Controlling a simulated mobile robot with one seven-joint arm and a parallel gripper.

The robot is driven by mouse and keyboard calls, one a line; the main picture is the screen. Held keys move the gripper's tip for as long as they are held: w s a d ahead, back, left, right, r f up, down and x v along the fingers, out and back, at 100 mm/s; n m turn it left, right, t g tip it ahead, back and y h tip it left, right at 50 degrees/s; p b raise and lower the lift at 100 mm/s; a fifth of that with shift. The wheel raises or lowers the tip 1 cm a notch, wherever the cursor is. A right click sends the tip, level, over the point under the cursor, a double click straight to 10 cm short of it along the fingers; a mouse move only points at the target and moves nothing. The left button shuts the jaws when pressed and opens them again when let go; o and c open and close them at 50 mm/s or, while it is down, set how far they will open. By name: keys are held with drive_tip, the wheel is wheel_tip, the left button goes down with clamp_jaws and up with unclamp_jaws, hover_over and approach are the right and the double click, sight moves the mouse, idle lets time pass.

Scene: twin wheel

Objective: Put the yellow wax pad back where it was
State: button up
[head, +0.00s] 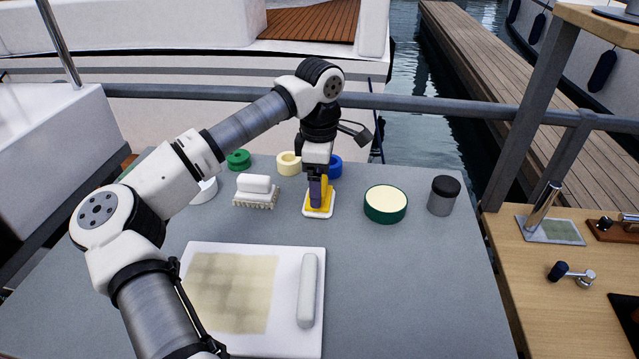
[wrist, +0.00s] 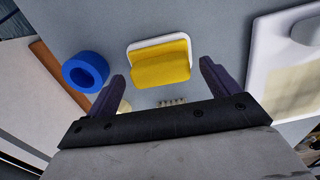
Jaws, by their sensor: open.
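The yellow wax pad (head: 326,199) sits on a white base on the grey table, near the table's far side. In the wrist view the yellow wax pad (wrist: 160,66) shows ahead of my fingers with a white rim along its far edge. My gripper (head: 317,197) points down at the pad, and one dark finger covers part of it. In the wrist view my gripper (wrist: 163,70) is open, with the pad lying between the lines of the two fingers. No finger visibly presses on it. The pad's underside is hidden.
A blue ring (wrist: 86,72) stands close beside the pad. A white brush (head: 255,190), cream ring (head: 288,163), green ring (head: 238,159), green-rimmed tin (head: 385,205) and dark-lidded jar (head: 443,196) stand around. A white board (head: 290,335) lies in front; grey table between is clear.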

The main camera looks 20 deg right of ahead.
wheel_tip(320, 180, up, 11)
drive_tip(key=shift+f+b, duration=0.2)
drive_tip(key=shift+b, duration=0.1)
